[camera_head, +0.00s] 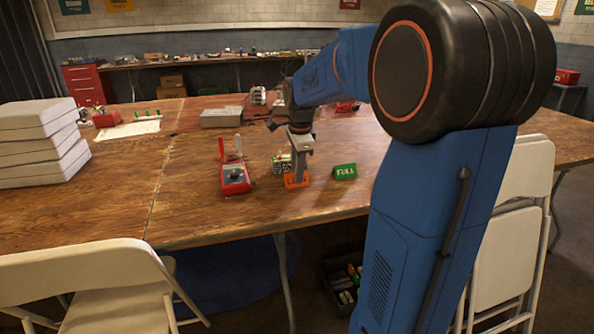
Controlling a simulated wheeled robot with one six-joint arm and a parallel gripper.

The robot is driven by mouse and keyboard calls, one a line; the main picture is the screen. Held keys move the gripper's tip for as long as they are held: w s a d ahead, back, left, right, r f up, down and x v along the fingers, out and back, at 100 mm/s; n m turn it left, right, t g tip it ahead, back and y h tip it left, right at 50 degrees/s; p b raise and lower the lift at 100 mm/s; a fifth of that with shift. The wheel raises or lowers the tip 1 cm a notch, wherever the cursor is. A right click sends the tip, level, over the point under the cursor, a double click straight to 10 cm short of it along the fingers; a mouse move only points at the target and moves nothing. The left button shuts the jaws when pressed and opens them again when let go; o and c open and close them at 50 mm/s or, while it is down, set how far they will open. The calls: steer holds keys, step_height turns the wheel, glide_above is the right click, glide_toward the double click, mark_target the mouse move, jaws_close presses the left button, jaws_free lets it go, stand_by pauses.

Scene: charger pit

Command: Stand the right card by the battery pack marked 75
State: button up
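A green card reading FULL (344,171) stands folded on the wooden table, to the right of my gripper. My gripper (297,179) points down over the table near its front edge. Orange parts show at its lower end; I cannot tell whether these are only its fingers or also a card, nor whether it is open or shut. A small battery pack (281,164) with light and green parts sits just left of and behind the gripper, partly hidden by it. Its marking is too small to read. A red tester with a black dial (235,179) is left of the pack.
A grey box (221,117) and a white sheet (127,131) lie farther back. White stacked blocks (39,144) stand at left. White folding chairs (100,285) are at the front. A dark crate (340,280) is below the table. The table's left middle is clear.

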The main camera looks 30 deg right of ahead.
step_height(320, 180, up, 12)
steer(key=s, duration=0.2)
steer(key=s+a+f+n+t, duration=0.1)
steer(key=s+a+f+n, duration=0.4)
steer(key=s+n, duration=0.2)
steer(key=s+a+f+n+t, duration=0.1)
steer(key=s+a+f+n, duration=0.4)
steer(key=s, duration=0.6)
steer(key=s+a+f+n, duration=0.5)
steer(key=s+n, duration=0.4)
steer(key=shift+s+a+f+t+y, duration=0.25)
steer(key=shift+a+f+t+y, duration=0.05)
steer(key=shift+a+f+t, duration=0.1)
